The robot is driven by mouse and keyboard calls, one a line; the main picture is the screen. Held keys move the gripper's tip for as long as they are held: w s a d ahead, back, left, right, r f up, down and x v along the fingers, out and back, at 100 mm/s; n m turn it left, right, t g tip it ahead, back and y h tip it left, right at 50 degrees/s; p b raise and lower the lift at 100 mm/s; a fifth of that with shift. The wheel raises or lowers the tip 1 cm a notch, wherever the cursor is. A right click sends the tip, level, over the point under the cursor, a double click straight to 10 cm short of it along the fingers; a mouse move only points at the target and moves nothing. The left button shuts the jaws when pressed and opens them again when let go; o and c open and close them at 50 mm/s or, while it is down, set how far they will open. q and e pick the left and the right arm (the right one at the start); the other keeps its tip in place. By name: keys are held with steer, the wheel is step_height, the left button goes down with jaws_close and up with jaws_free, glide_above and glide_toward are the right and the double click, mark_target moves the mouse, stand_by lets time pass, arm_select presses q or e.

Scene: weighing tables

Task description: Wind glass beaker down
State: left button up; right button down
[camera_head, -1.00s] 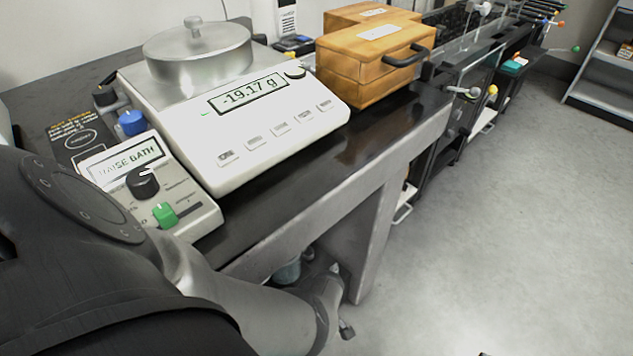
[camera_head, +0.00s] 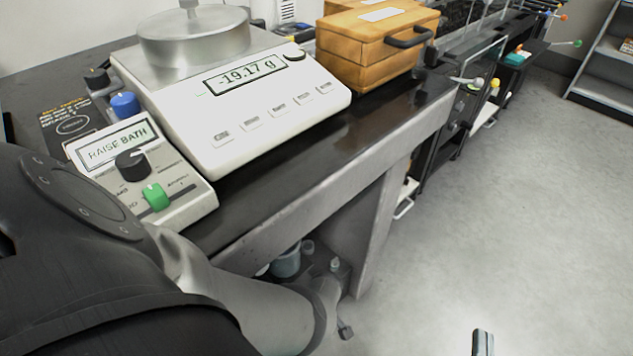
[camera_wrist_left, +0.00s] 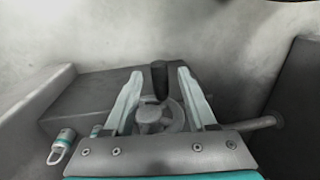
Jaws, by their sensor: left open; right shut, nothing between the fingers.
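A bluish, glassy vessel (camera_head: 286,262), apparently the beaker, is under the table beyond my left forearm. Its lower part is hidden. In the left wrist view, an upright dark knob (camera_wrist_left: 159,78) rises from a round grey hub (camera_wrist_left: 152,118), like a crank. My left gripper (camera_wrist_left: 160,76) is open, with one finger on either side of this knob; I cannot tell whether they touch it. In the head view, the left fingers are not clear under the table edge. My right gripper (camera_head: 483,343) is shut and empty at the bottom edge, over the floor.
On the dark table (camera_head: 290,185) stand a balance (camera_head: 185,110) reading -19.17 g, a control box (camera_head: 185,205) showing "RAISE BATH" and a wooden case (camera_head: 350,65). A table leg (camera_head: 378,225) stands beside my left arm. The floor (camera_head: 530,210) at right is clear.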

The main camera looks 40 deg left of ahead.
arm_select(q)
jaws_close()
stand_by(0.5)
